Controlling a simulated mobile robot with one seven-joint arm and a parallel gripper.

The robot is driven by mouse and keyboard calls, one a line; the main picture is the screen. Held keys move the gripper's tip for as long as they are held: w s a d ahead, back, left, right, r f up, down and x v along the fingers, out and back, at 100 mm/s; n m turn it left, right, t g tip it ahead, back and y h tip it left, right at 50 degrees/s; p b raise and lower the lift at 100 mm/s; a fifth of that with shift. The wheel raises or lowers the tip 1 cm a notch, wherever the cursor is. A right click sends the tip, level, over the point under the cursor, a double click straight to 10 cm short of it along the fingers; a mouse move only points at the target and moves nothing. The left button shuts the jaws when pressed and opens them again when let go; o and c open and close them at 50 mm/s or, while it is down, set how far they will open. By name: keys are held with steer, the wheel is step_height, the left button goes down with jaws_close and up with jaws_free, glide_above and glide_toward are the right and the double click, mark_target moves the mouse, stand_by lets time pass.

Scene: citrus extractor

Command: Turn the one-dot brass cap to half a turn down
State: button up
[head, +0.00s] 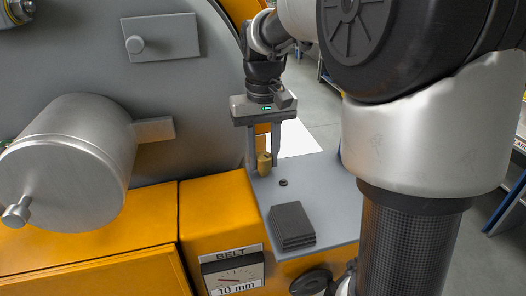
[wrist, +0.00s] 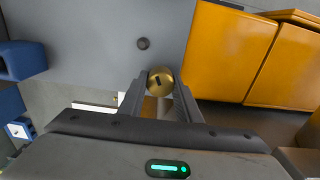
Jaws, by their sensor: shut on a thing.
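The brass cap (head: 264,163) stands near the far left edge of the grey plate (head: 325,190). In the wrist view the cap (wrist: 162,74) shows a round gold top with a small dark mark; I cannot make out a dot count. My gripper (head: 264,166) points down over the plate and its two fingers are shut on the cap, one on each side. In the wrist view my gripper (wrist: 160,84) has the cap at its fingertips. The cap's lower part is partly hidden by the fingers.
A small dark round piece (head: 283,182) sits on the plate beside the cap. A stack of dark pads (head: 291,225) lies nearer. A "BELT" gauge (head: 233,275) reading 10 mm is on the yellow housing (head: 215,215). A large metal drum (head: 70,155) stands left.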

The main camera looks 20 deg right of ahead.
steer(key=m+p, duration=0.2)
steer(key=m, duration=0.5)
steer(key=shift+d+r, duration=0.1)
steer(key=m+p, duration=0.1)
steer(key=m, duration=0.5)
steer(key=shift+m, duration=0.4)
steer(key=m+p, duration=0.1)
steer(key=m, duration=0.3)
steer(key=shift+s+p, duration=0.1)
steer(key=shift+p, duration=0.2)
steer(key=m+p, duration=0.1)
steer(key=m, duration=0.4)
steer(key=shift+m, duration=0.3)
steer(key=o, duration=1.1)
steer(key=shift+c, duration=0.2)
